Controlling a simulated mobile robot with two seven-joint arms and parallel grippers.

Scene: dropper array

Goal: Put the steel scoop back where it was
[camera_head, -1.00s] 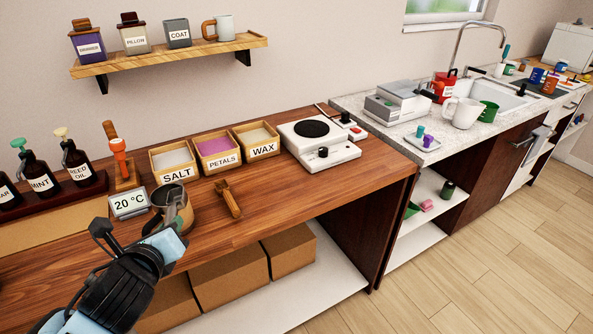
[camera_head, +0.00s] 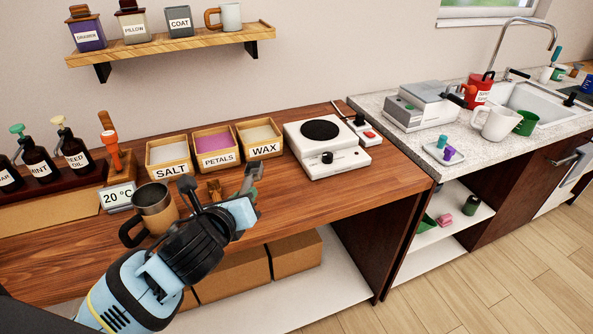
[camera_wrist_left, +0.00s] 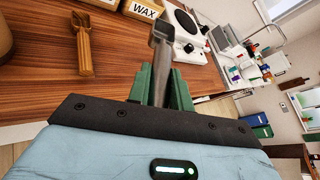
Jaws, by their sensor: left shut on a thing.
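My left gripper (camera_head: 250,200) is over the front of the wooden counter, in front of the wax box. It is shut on the steel scoop (camera_wrist_left: 160,70), a grey metal piece that stands up between the green fingers in the left wrist view. In the head view the scoop (camera_head: 250,178) shows only as a small grey shape above the gripper. A carved wooden piece (camera_wrist_left: 84,45) lies on the counter, apart from the scoop; in the head view it is partly hidden behind the gripper. My right gripper is not in view.
Open boxes of salt (camera_head: 169,155), petals (camera_head: 215,148) and wax (camera_head: 259,137) stand behind the gripper. A white hotplate (camera_head: 326,150) is to their right. Bare counter (camera_head: 300,204) lies right.

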